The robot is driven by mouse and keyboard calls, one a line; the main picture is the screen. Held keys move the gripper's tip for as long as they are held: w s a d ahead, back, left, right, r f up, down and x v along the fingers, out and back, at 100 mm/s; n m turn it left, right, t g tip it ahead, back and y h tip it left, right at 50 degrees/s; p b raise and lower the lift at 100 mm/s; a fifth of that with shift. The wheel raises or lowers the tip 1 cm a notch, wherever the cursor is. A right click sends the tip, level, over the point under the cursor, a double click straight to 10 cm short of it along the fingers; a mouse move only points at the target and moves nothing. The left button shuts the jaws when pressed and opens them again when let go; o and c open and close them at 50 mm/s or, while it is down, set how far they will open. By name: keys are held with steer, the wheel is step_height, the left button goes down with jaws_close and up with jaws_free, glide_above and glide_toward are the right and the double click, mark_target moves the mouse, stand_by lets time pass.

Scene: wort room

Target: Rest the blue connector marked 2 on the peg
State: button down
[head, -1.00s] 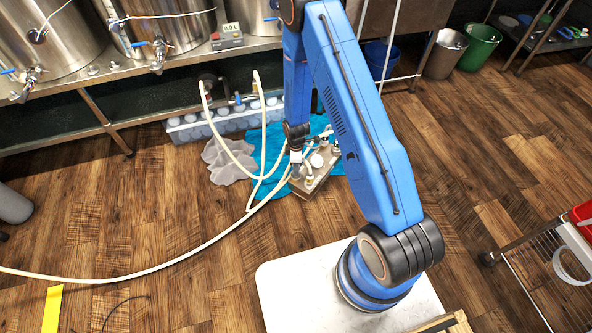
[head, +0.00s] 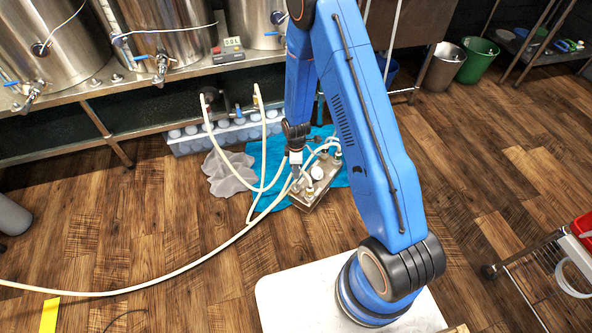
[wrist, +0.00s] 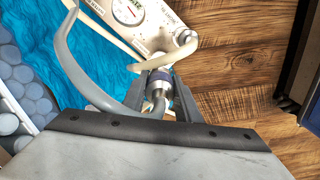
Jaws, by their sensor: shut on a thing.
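My gripper (wrist: 160,100) is shut on a metal connector with a blue band (wrist: 160,76), with a grey hose bending away behind it. I cannot read a number on the connector. In the wrist view it is at the edge of a light metal panel with a round gauge (wrist: 128,12). I cannot tell whether it touches the panel. In the head view my gripper (head: 295,175) is at the left end of this low metal unit (head: 318,192), and the connector is too small to make out. I cannot pick out the peg.
Pale hoses (head: 190,262) loop from under the tank bench (head: 115,150) and across the floor. A blue cloth (head: 272,160) and grey rag (head: 225,175) lie by the unit. A crate of bottles (head: 190,137) stands behind. Wooden floor at left and right is mostly clear.

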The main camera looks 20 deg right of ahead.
steer(key=shift+r, duration=0.15)
steer(key=shift+r, duration=2.1)
